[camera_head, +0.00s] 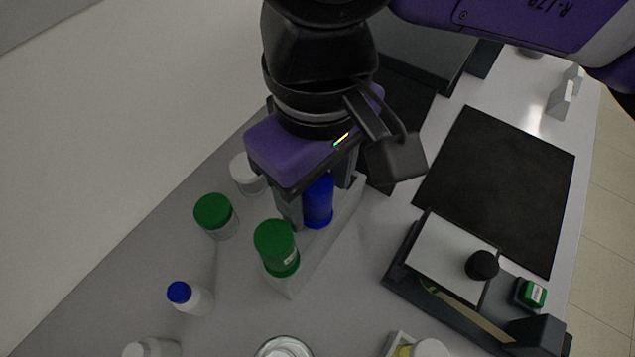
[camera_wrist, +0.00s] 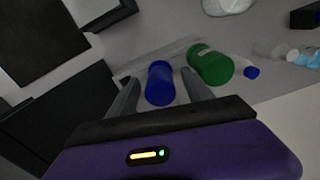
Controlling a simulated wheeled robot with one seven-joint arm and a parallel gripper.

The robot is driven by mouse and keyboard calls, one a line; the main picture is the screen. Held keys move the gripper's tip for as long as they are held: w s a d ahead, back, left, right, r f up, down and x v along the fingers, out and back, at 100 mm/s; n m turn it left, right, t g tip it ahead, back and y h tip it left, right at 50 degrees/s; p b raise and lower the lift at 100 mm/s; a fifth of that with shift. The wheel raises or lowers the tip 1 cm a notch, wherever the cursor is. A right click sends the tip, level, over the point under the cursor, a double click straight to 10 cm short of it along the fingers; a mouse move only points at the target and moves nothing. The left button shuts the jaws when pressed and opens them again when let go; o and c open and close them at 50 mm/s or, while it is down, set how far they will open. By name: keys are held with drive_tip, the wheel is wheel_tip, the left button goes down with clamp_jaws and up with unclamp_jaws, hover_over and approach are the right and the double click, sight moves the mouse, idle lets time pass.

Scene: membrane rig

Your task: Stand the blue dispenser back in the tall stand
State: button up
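The blue dispenser (camera_head: 318,203) is below my gripper (camera_head: 318,192), between its two fingers. It also shows in the wrist view (camera_wrist: 160,83), with a visible gap to the finger on each side. My gripper is open around it and does not appear to touch it. The pale tall stand (camera_head: 335,226) runs under and beside the blue dispenser. A green-topped dispenser (camera_head: 276,247) is at the stand's near end; it also shows in the wrist view (camera_wrist: 211,66). My gripper hides the stand's far part, and I cannot tell how the blue dispenser is seated.
A dark device with a pale plate and black knob (camera_head: 482,265) is at right. A black mat (camera_head: 500,180) lies behind it.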

drive_tip(key=shift+r, duration=0.15)
wheel_tip(320, 180, up, 8)
drive_tip(key=shift+f, duration=0.25)
idle(0.4)
